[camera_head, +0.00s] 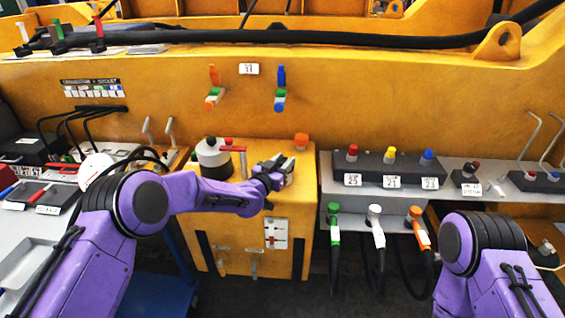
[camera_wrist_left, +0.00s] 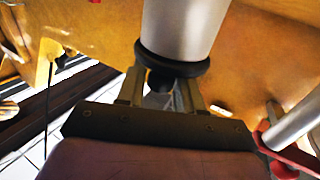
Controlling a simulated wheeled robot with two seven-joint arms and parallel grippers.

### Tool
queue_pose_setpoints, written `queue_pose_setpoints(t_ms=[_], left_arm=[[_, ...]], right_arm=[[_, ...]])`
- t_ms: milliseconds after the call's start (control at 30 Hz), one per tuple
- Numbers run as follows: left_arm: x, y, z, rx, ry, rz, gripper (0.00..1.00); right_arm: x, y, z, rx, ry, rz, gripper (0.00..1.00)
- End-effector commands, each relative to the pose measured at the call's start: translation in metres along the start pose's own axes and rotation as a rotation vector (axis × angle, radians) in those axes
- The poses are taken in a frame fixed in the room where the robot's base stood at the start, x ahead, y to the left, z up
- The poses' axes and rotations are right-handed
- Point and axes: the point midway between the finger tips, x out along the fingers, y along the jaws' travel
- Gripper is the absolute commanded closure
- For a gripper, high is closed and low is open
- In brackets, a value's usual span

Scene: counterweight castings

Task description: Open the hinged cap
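My left gripper (camera_head: 278,168) is over the top of the yellow cabinet (camera_head: 305,210), near its right side. Its fingers are spread, and it also shows in the left wrist view (camera_wrist_left: 161,92). There, a silver cylinder (camera_wrist_left: 183,28) with a black collar (camera_wrist_left: 172,62) and a dark knob-like end is just past and between the fingertips. I cannot tell whether they touch it. A small pale piece beside the gripper is partly hidden in the head view. I cannot make out for sure which part is the hinged cap. My right gripper is out of view.
A grey canister with a black top (camera_head: 213,158) and a red-handled part (camera_head: 233,149) stand left of the gripper. An orange knob (camera_head: 301,140) is behind it. A grey shelf (camera_head: 452,190) with a dark button box (camera_head: 390,167) and hanging plugs is to the right.

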Motion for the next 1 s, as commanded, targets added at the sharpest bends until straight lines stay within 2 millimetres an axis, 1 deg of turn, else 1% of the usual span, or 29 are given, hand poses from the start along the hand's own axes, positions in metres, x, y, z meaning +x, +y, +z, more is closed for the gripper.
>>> queue_pose_setpoints(t_ms=[33, 67, 100, 267, 467, 800, 1000], left_arm=[[0.0, 0.0, 0.0, 0.0, 0.0, 0.0, 0.83], [0.0, 0.0, 0.0, 0.0, 0.0, 0.0, 0.92], [0.0, 0.0, 0.0, 0.0, 0.0, 0.0, 1.0], [0.0, 0.0, -0.001, -0.001, -0.002, 0.0, 1.0], [0.001, -0.001, -0.006, -0.018, -0.041, 0.0, 1.0], [0.009, -0.006, -0.02, -0.119, -0.244, -0.003, 1.0], [0.015, -0.01, -0.025, -0.186, -0.373, -0.005, 1.0]], right_arm=[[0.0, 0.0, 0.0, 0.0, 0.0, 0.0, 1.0], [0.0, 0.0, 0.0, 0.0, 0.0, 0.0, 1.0], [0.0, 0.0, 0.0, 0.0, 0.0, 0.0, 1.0], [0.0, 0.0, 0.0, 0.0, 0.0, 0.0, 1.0], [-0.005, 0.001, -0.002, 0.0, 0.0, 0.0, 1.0], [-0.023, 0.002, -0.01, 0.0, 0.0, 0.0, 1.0], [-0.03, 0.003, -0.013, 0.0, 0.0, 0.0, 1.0]])
